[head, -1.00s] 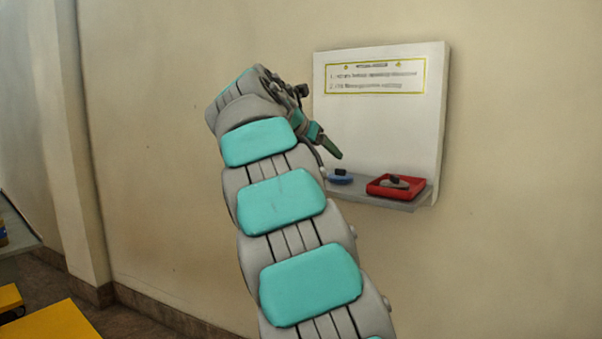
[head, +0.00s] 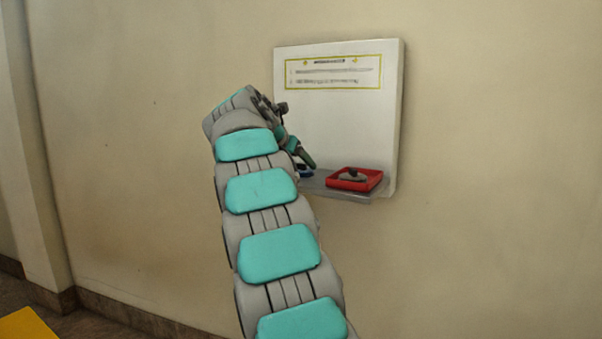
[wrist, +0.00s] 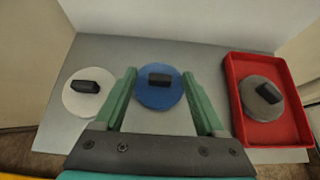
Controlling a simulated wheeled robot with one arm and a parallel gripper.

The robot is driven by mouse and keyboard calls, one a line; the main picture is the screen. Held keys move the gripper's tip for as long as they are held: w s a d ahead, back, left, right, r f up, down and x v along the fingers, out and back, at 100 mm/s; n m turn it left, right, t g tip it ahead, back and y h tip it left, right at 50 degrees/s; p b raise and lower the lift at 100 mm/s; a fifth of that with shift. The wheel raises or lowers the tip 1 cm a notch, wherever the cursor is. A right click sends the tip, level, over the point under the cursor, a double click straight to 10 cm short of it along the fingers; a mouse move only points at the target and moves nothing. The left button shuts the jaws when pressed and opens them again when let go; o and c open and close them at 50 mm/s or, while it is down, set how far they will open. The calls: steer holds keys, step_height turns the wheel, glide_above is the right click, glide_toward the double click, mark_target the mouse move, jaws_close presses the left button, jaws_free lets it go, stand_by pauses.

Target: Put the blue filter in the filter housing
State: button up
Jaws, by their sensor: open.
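The blue filter (wrist: 159,92) is a round blue disc with a black grip block on top. It lies on the grey shelf (wrist: 205,60) in the wrist view, between the green fingers of my gripper (wrist: 160,88). The fingers are open, one on each side of it, and not closed on it. In the head view my gripper (head: 301,158) points down at the shelf's left part and hides most of the blue filter (head: 306,172). I cannot make out a part that is clearly the filter housing.
A white disc (wrist: 79,100) with a black block lies left on the shelf. A red tray (wrist: 240,72) on the right holds a grey disc (wrist: 257,106) with a dark block. A white panel (head: 345,120) with a sign (head: 335,72) rises behind the shelf.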

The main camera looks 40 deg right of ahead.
jaws_close()
stand_by(0.6)
